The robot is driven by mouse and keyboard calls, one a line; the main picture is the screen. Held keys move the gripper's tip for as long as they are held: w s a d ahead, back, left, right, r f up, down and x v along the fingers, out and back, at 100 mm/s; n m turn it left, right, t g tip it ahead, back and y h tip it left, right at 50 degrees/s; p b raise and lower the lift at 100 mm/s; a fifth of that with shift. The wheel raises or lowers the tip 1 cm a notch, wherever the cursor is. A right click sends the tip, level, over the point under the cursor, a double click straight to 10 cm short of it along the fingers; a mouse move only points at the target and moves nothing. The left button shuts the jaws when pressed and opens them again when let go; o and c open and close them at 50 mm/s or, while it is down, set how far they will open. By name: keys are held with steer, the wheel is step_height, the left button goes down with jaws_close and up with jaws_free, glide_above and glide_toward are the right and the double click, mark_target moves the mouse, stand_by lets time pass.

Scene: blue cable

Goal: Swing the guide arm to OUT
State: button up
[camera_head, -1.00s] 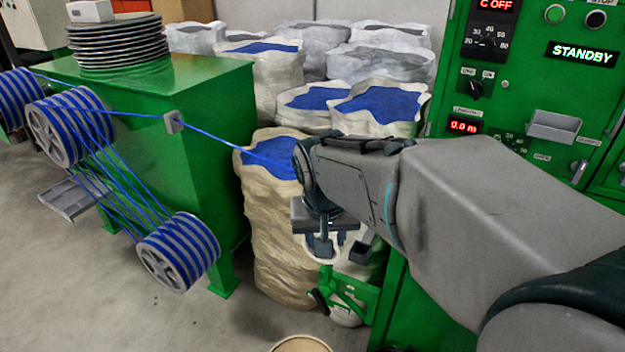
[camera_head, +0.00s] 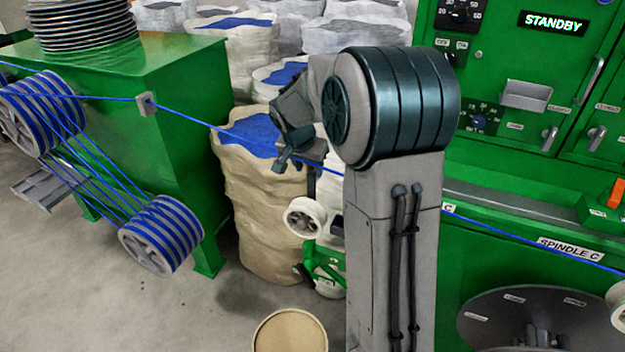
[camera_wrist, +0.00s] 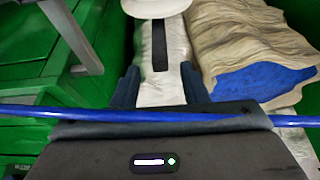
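The guide arm appears to be the green bracket (camera_head: 325,262) with a white roller (camera_head: 305,217) and a dark upright bar (camera_head: 311,184), low in front of the sacks. No OUT mark is readable. My gripper (camera_head: 291,150) is above the roller, partly hidden by my arm. In the wrist view my gripper (camera_wrist: 162,88) has its fingers apart. A dark strip (camera_wrist: 160,45), seemingly the bar, shows between and beyond them, with a white round part (camera_wrist: 155,8) past it. I cannot tell whether they touch. The blue cable (camera_wrist: 100,115) crosses the gripper body.
The cable (camera_head: 195,122) runs from striped spools (camera_head: 163,235) through a small guide (camera_head: 146,104) and behind my arm to the green machine (camera_head: 530,190). Sacks of blue pellets (camera_head: 250,136) stand behind. A round tan container (camera_head: 290,333) is on the floor. Open floor lies at left.

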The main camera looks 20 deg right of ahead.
mark_target(313, 180)
steer(key=x, duration=0.7)
steer(key=shift+d+f, duration=0.1)
steer(key=shift+f, duration=0.15)
steer(key=shift+w, duration=0.1)
jaws_close()
